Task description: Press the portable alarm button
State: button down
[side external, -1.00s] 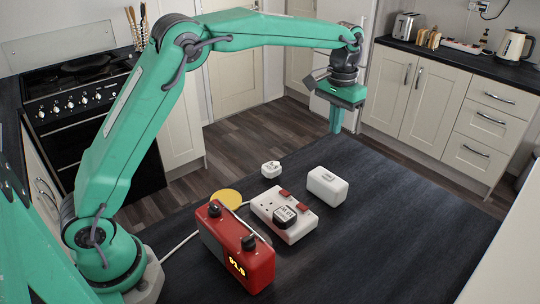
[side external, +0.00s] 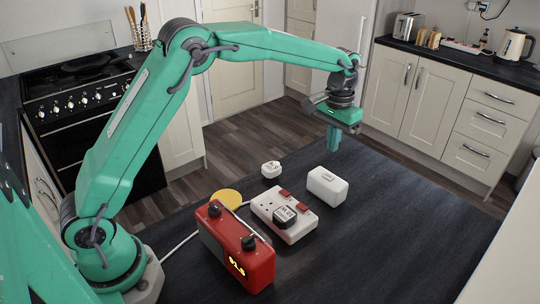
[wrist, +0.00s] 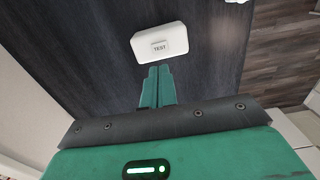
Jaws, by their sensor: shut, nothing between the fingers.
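The portable alarm appears to be the white box with rounded edges (side external: 327,186) lying on the dark table. In the wrist view the alarm (wrist: 175,43) shows a raised button marked TEST (wrist: 160,47) on its top face. My gripper (side external: 332,149) is shut and empty, pointing down above the table, just behind the alarm in the side view. In the wrist view its closed fingertips (wrist: 157,70) are just below the alarm in the picture. They look apart from the box; the exact height gap is hard to tell.
A white socket strip (side external: 270,206) with red switches and a plugged-in adapter (side external: 285,217) lies left of the alarm. A small white device (side external: 271,169), a yellow disc (side external: 228,198) and a red radio (side external: 238,248) are also there. The table's right side is clear.

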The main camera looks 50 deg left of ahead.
aim_at(327, 176)
notch_tip(327, 176, down, 9)
jog(key=shift+r, duration=0.15)
dwell(0.5)
jog(key=shift+f, duration=1.05)
jog(key=shift+s, duration=0.1)
jog(key=shift+r, duration=0.15)
notch_tip(327, 176, up, 15)
jog(key=shift+w, duration=0.2)
jog(key=shift+r, duration=0.15)
dwell(0.5)
